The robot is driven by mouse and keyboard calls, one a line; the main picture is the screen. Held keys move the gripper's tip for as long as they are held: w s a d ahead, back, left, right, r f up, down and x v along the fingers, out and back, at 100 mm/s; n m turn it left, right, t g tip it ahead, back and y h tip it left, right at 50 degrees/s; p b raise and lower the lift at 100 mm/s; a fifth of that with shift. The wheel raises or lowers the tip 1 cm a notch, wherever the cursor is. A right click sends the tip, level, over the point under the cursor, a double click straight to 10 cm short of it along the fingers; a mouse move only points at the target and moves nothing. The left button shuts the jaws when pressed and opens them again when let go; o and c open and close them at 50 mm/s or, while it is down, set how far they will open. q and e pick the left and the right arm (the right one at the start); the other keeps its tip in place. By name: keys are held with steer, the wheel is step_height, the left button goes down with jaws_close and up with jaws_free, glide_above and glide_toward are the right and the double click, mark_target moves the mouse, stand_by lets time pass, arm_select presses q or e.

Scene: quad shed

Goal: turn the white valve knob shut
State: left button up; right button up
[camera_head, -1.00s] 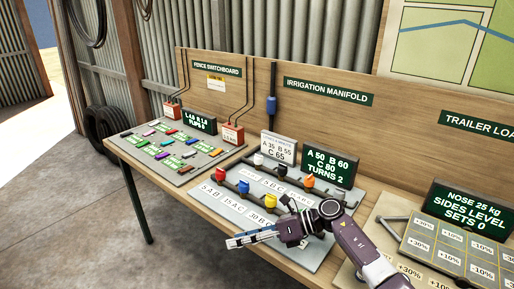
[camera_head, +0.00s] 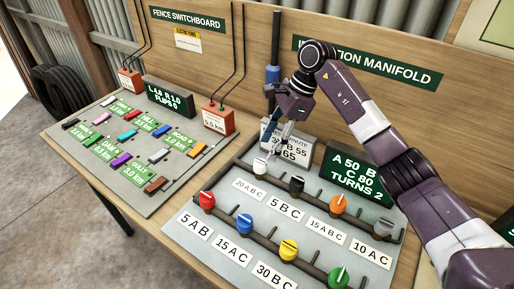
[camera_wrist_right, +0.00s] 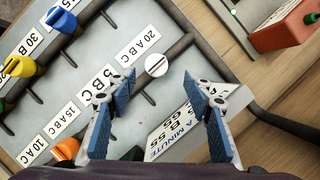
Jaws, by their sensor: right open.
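The white valve knob (camera_head: 260,167) sits at the left end of the back pipe on the irrigation manifold board (camera_head: 190,236), beside its 20 A B C label. In the right wrist view the white knob (camera_wrist_right: 156,65) shows a dark slot and lies beyond the fingertips, between their lines. My right gripper (camera_head: 270,145) is open and empty, pointing down just above and behind the white knob. In the wrist view its two blue-padded fingers (camera_wrist_right: 160,88) are spread, with no contact on the knob visible. My left gripper is not in view.
Black (camera_head: 296,184), orange (camera_head: 338,203), red (camera_head: 206,200), blue (camera_head: 244,223), yellow (camera_head: 288,248) and green (camera_head: 338,277) knobs stand nearby. A white sign (camera_wrist_right: 172,133) stands close to the right gripper. A dark display (camera_head: 352,174) stands behind the knobs.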

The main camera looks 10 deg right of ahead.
mark_target(262, 160)
steer(key=f, duration=0.1)
steer(key=s+a+f, duration=0.1)
steer(key=f+p, duration=0.1)
steer(key=shift+s+a+f, duration=0.15)
steer(key=shift+a, duration=0.2)
steer(key=shift+w+a+f+p, duration=0.15)
steer(key=shift+a+f, duration=0.05)
steer(key=shift+f, duration=0.35)
steer(key=shift+w+a+f+p, duration=0.15)
steer(key=shift+a+f, duration=0.05)
steer(key=shift+f, duration=0.35)
steer(key=shift+w+a+f, duration=0.1)
steer(key=shift+f, duration=0.3)
steer(key=shift+c, duration=0.4)
steer(key=c, duration=1)
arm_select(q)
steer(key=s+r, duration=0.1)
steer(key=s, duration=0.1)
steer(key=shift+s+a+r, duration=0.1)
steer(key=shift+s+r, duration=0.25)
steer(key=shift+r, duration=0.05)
arm_select(e)
steer(key=shift+c, duration=0.4)
